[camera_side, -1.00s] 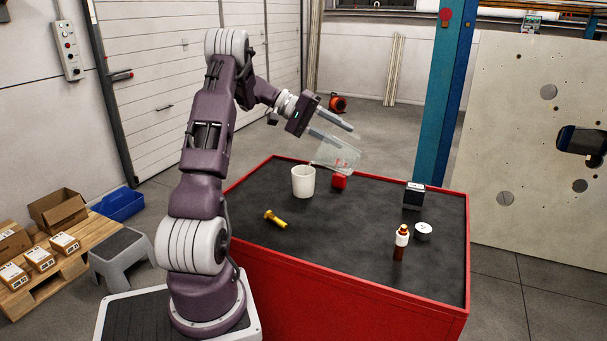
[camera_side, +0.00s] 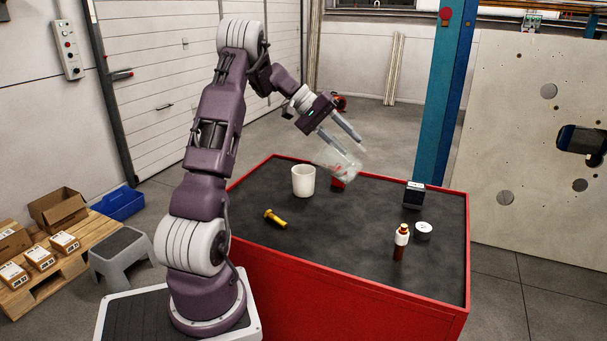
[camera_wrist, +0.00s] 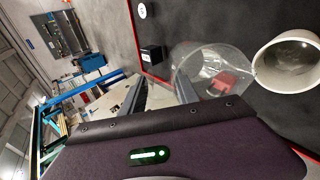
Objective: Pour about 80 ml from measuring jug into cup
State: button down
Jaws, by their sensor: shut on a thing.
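The clear measuring jug (camera_side: 338,166) with red markings is held in the air above the table, tilted, to the upper right of the cup. My gripper (camera_side: 351,145) is shut on it. The white cup (camera_side: 303,182) stands upright on the black table top. In the wrist view the jug (camera_wrist: 212,62) is see-through, and its rim lies close to the rim of the cup (camera_wrist: 284,72) in the picture. I cannot make out a stream, nor the liquid levels in the jug or cup.
A red block (camera_side: 338,185) stands right of the cup, partly behind the jug. A yellow bolt-like piece (camera_side: 275,218) lies in front of the cup. A brown bottle (camera_side: 401,242), a white round tin (camera_side: 423,230) and a black box (camera_side: 414,195) stand at the right. The table's middle is clear.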

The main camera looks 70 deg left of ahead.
jog(key=shift+w+d+f+g+y, duration=0.45)
jog(key=shift+w+f+g+y, duration=0.25)
jog(key=shift+f+g, duration=0.2)
dwell(1.1)
jog(key=shift+w+d+f+g+y+b, duration=0.2)
jog(key=shift+w+d+f+g+y, duration=0.55)
jog(key=shift+w+f+g, duration=0.35)
jog(key=shift+w+d+f+g+y+b, duration=0.2)
jog(key=shift+w+d+f+g+y, duration=0.7)
jog(key=shift+g, duration=0.25)
jog(key=shift+w+d+f+g+y+b, duration=0.2)
jog(key=shift+w+d+f+g+y, duration=0.45)
jog(key=shift+w+f+g, duration=0.45)
jog(key=shift+r, duration=0.15)
